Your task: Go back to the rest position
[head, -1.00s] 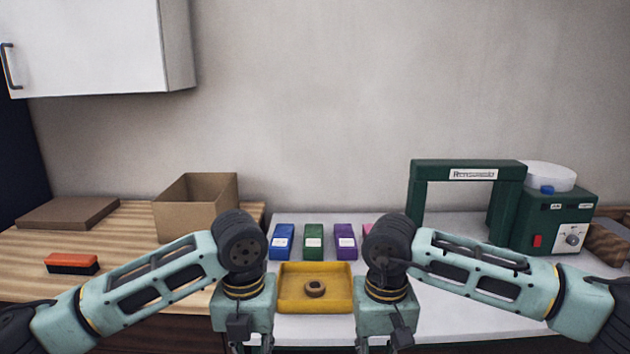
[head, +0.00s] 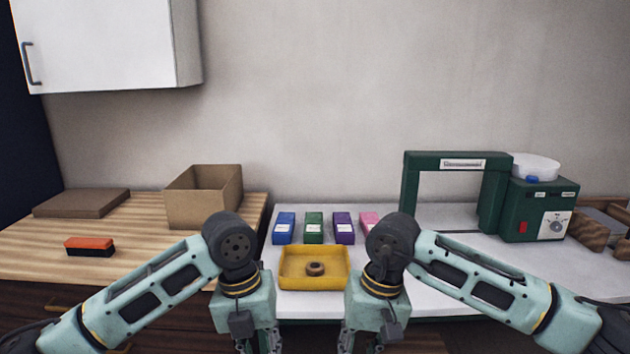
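My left gripper (head: 258,346) and my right gripper (head: 361,346) hang side by side at the bottom edge, in front of the white table. Only the upper parts of their fingers show. The fingertips are cut off by the frame, so I cannot tell whether either is open or shut. Both forearms slope in from the lower corners and bend down at dark wrist joints. Nothing held is visible in either gripper.
A yellow tray (head: 288,283) with a dark ring (head: 315,269) lies on the white table (head: 440,297). Blue (head: 284,228), green (head: 314,228), purple (head: 343,228) and pink (head: 369,221) boxes stand behind. A green machine (head: 539,212) is right; a cardboard box (head: 196,209) and orange brush (head: 90,246) are left.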

